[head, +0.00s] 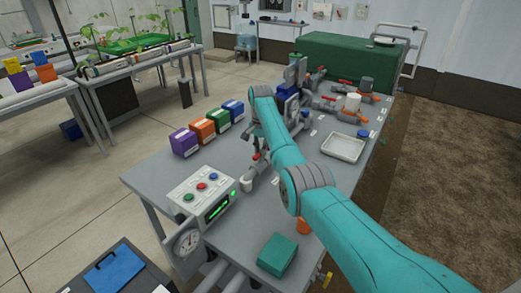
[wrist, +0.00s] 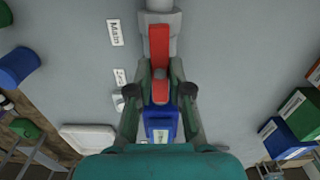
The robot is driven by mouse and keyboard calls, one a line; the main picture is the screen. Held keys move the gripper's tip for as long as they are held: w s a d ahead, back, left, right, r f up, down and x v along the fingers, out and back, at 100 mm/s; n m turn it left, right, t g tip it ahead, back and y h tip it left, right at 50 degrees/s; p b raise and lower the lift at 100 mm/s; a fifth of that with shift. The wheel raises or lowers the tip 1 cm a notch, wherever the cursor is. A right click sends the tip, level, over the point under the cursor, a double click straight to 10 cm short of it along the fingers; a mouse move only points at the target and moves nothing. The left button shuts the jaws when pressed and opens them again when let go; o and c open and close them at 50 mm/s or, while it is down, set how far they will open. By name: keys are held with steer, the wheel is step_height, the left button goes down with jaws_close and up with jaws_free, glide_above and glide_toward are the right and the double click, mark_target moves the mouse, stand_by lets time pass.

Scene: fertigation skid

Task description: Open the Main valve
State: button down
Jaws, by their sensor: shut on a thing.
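The Main valve's red lever handle (wrist: 160,50) runs lengthwise up the middle of the wrist view, in line with the grey valve body and pipe (wrist: 176,22) at the top. A white label reading "Main" (wrist: 115,32) lies on the bench to its left. My gripper (wrist: 160,74) is shut on the lower end of the red handle, one finger on each side. In the head view, a bit of red handle (head: 256,156) shows above the grey pipe elbow (head: 252,180); my arm hides much of the gripper there.
A blue piece (wrist: 160,125) with a pale label sits below the handle, between my finger links. Coloured boxes (head: 183,143) stand left on the bench, a control box (head: 203,197) in front. A white tray (head: 344,147) and red-handled valves (head: 345,110) lie right and behind.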

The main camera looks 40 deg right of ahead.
steer(key=c, duration=1.1)
jaws_free()
step_height(320, 180, up, 12)
